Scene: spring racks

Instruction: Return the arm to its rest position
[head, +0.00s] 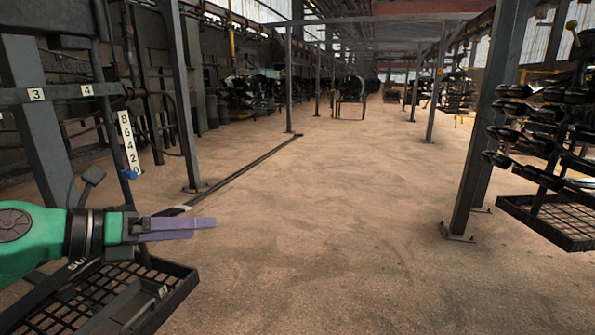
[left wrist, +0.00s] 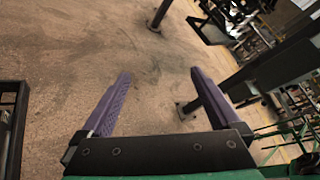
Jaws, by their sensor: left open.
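My left arm comes in from the left in the head view, green with a dark wrist. Its gripper (head: 180,228) has purple fingers pointing right, above the floor and beside a rack with a black mesh tray. The left gripper is open and empty. My right gripper is in neither view.
A black mesh tray (head: 172,302) lies just below my left gripper. A rack with dark parts and a mesh tray (head: 555,222) stands at the right. Steel posts (head: 478,150) line both sides. The concrete floor (head: 330,220) between is clear.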

